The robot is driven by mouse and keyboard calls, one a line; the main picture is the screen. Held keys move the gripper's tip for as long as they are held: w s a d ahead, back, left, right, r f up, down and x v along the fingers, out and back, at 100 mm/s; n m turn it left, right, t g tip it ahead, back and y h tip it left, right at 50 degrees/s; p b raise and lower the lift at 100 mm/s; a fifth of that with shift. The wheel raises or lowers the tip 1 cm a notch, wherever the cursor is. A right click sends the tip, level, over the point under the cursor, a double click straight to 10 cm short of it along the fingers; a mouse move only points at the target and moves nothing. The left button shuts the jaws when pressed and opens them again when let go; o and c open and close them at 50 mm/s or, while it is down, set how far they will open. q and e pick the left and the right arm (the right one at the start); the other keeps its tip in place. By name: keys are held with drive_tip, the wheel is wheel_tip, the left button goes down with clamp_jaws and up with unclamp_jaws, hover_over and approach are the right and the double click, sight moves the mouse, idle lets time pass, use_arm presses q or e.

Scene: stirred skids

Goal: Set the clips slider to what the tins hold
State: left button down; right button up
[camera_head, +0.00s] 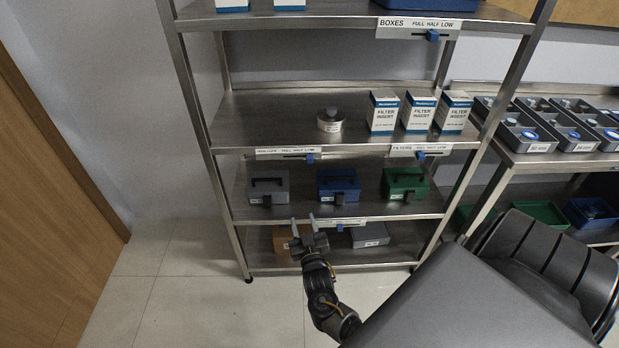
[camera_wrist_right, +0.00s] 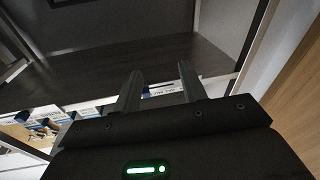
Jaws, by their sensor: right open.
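My right gripper (camera_head: 303,219) is open and empty, in front of the lower shelves of the rack; its two fingers also show in the right wrist view (camera_wrist_right: 157,78). A label strip (camera_head: 350,222) on the edge under the toolbox shelf, its print too small to read, has a blue slider (camera_head: 340,228) just right of the fingers. Another strip (camera_head: 283,152) has a blue slider (camera_head: 310,157) near its right end; its first word is unclear. I cannot tell which strip is for clips. One round tin (camera_head: 330,123) stands on the middle shelf; its contents are not visible. My left gripper is not in view.
Grey (camera_head: 269,189), blue (camera_head: 338,186) and green (camera_head: 404,184) toolboxes stand above the bottom shelf. Filter boxes (camera_head: 418,114) stand beside the tin. The FILTERS slider (camera_head: 420,155) and BOXES slider (camera_head: 432,36) are blue. A bench (camera_head: 545,162) with trays is at right. Floor is clear at left.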

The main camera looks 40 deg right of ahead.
sight(310, 161)
wheel_tip(310, 161, up, 10)
drive_tip(key=d+f+m+h+b, duration=0.1)
drive_tip(key=d+m+h, duration=0.2)
drive_tip(key=m+h, duration=0.15)
drive_tip(key=shift+n+t+h, duration=0.25)
drive_tip(key=shift+n+t, duration=0.2)
drive_tip(key=shift+t, duration=0.05)
drive_tip(key=x, duration=0.3)
drive_tip(key=p+x, duration=0.1)
drive_tip(key=x, duration=0.2)
drive_tip(key=r+x, duration=0.1)
drive_tip(key=x, duration=0.2)
drive_tip(key=shift+w+d+r, duration=0.15)
drive_tip(key=shift+w+d, duration=0.15)
drive_tip(key=shift+w+d+r, duration=0.1)
drive_tip(key=shift+w+d, duration=0.1)
drive_tip(key=shift+w, duration=0.05)
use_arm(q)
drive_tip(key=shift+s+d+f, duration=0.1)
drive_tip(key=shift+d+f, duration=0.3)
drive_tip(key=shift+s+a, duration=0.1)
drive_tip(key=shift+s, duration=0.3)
use_arm(e)
clamp_jaws()
